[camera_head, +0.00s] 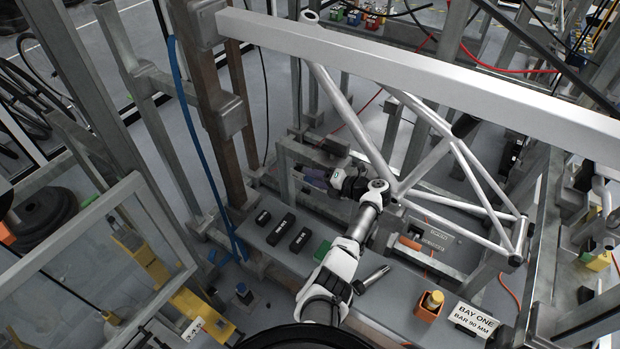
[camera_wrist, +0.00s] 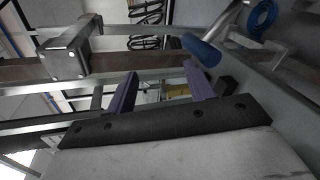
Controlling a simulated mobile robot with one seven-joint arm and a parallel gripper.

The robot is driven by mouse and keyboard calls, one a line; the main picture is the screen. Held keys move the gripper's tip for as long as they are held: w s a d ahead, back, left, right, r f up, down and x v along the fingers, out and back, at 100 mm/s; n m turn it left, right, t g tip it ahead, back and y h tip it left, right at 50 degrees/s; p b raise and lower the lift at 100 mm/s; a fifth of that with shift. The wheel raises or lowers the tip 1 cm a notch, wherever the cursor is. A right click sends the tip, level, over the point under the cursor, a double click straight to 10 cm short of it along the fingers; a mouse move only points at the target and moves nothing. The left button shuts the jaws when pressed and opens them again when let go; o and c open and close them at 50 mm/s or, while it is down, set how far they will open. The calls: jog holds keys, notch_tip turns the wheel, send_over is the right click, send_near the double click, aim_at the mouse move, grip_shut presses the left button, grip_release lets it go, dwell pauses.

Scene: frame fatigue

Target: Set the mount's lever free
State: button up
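My gripper (camera_head: 316,178) is at the end of my arm in the middle of the head view, beside a grey steel post-and-beam mount (camera_head: 290,165) and under the bicycle frame (camera_head: 420,185). In the wrist view its two purple fingers (camera_wrist: 160,90) stand well apart with nothing held between them. A blue-gripped metal rod (camera_wrist: 202,50) shows just beyond the right finger, apart from it. It looks like a lever, but I cannot tell whether it is the mount's. I cannot make out a lever near my gripper in the head view.
A thick pale beam (camera_head: 430,75) crosses above. An orange bin (camera_head: 429,307) and a "BAY ONE BAR 90 MM" sign (camera_head: 473,319) stand at the front right.

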jog(key=s+d, duration=0.5)
jog(key=d, duration=0.2)
jog(key=shift+f, duration=0.3)
dwell(0.3)
dwell(0.6)
